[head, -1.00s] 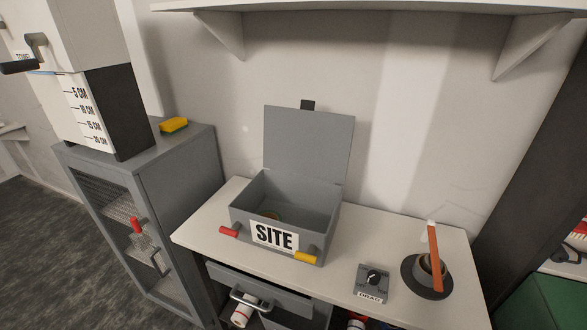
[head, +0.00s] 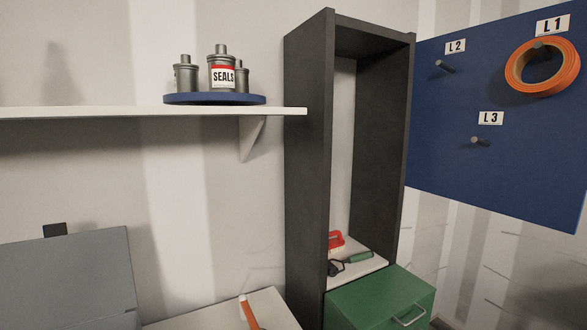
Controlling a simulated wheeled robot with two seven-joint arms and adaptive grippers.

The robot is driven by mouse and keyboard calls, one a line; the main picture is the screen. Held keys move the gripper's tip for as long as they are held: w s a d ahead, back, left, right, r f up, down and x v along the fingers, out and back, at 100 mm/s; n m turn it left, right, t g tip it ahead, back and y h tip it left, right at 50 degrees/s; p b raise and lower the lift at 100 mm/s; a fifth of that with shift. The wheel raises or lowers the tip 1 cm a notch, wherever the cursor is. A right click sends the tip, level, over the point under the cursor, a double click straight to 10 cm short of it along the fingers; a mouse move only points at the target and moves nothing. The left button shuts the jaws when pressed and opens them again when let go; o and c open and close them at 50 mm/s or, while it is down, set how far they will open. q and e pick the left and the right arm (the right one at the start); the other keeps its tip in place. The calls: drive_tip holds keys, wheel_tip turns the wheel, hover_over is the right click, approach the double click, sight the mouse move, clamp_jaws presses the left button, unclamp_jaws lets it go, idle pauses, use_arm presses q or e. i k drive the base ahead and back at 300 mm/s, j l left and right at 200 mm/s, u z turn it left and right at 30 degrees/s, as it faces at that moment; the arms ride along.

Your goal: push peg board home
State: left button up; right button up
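The blue peg board (head: 497,140) is on the right side of the head view, set at an angle to the wall. It carries pegs labelled L1, L2 and L3. An orange ring-shaped coil (head: 516,78) hangs on the L1 peg (head: 541,45). The L2 peg (head: 445,67) and the L3 peg (head: 480,141) are bare. The board's right edge runs near the picture border, and what lies behind the board is hidden. Neither of my grippers is in view.
A tall dark open cabinet (head: 308,160) stands left of the board, with a red-and-white item and a green-handled tool inside. A green drawer box (head: 380,300) sits below. A shelf (head: 150,112) holds a blue round tray (head: 190,100) with canisters. The grey box lid (head: 70,280) stands open.

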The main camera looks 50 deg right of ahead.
sight(474, 139)
drive_tip(key=z, duration=3.2)
